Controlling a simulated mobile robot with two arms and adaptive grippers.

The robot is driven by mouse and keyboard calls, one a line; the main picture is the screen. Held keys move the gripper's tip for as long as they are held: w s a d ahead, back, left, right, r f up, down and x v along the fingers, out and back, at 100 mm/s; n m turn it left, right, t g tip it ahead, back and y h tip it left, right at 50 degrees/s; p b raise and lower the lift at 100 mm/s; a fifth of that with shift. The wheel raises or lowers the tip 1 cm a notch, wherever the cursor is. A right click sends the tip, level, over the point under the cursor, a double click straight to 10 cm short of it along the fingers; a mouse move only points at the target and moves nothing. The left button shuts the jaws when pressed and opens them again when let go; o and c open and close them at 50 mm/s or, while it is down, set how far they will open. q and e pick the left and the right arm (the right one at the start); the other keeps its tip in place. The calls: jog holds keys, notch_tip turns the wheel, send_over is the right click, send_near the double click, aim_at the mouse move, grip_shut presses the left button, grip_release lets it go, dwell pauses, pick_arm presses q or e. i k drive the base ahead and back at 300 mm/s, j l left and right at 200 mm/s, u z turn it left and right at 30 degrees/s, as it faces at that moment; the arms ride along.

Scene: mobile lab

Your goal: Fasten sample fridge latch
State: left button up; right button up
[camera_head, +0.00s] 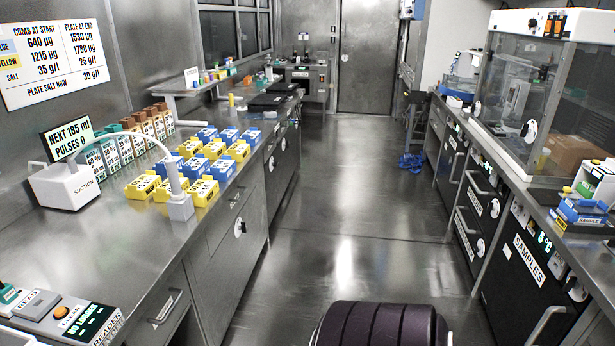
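The sample fridge (512,281) is a black-fronted unit under the right-hand counter, with a white label reading SAMPLES (529,258). A small lit display reading about 5 °C (544,241) is above the label. A round black and white latch (576,290) is at the right of the front, close to the right picture edge; its turn position is too small to tell. A pale bar handle (546,325) is below it, cut by the bottom edge. The door looks shut. Neither of my grippers is in view.
More black-fronted units with handles and round latches line the right side, such as a drawer latch (480,247). A clear-fronted cabinet (515,100) stands on that counter. Yellow and blue boxes (202,163) stand on the left bench. The aisle floor (350,215) is largely clear.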

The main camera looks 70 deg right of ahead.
aim_at(571, 283)
jog(key=z, duration=3.9)
jog(key=i+j+z, duration=0.1)
jog(key=z, duration=0.45)
jog(key=i+j+z, duration=0.3)
jog(key=j, duration=0.8)
jog(key=j+z, duration=0.35)
jog(key=j, duration=0.8)
